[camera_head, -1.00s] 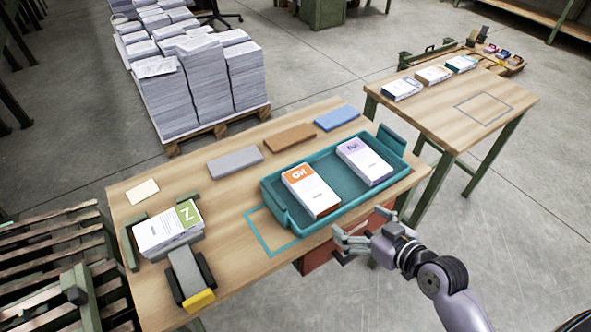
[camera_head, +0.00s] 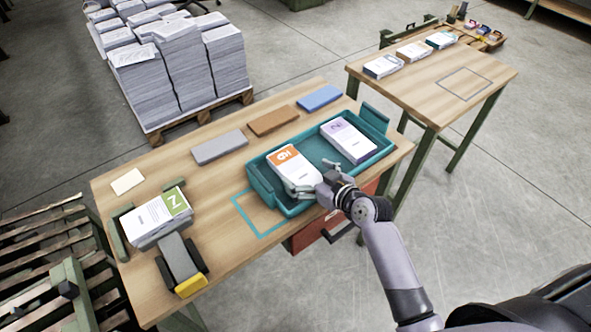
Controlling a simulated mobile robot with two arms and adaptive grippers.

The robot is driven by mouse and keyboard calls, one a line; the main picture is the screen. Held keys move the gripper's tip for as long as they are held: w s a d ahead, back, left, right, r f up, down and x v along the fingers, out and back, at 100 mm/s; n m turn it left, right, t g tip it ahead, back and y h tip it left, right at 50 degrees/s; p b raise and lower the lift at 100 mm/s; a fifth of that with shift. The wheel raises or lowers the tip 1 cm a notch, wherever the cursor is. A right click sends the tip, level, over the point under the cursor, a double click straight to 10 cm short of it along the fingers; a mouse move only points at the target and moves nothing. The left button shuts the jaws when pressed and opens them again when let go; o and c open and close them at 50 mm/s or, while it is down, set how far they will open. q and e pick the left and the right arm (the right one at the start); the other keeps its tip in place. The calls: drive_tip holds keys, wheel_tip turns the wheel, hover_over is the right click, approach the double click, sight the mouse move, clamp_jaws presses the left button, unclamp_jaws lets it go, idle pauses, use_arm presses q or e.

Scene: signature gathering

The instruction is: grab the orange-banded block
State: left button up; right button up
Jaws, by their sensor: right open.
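The orange-banded block (camera_head: 290,168) is a white stack with an orange end. It lies in the left part of the teal tray (camera_head: 262,187) on the wooden table. My right gripper (camera_head: 312,188) is open at the block's near right end, with its fingers overlapping that end in the head view. I cannot tell whether they touch it. My left gripper is not in view.
A purple-banded block (camera_head: 348,141) lies in the tray's right part. A green-banded block (camera_head: 158,217) sits at the table's left. Grey (camera_head: 219,147), brown (camera_head: 273,121) and blue (camera_head: 320,98) slabs lie behind the tray. A second table (camera_head: 430,85) stands at right.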

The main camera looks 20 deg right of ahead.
sight(298, 170)
drive_tip(key=x, duration=0.4)
drive_tip(key=shift+a+f, duration=0.1)
drive_tip(key=shift+c, duration=0.4)
drive_tip(key=c, duration=1.3)
drive_tip(key=shift+c, duration=0.3)
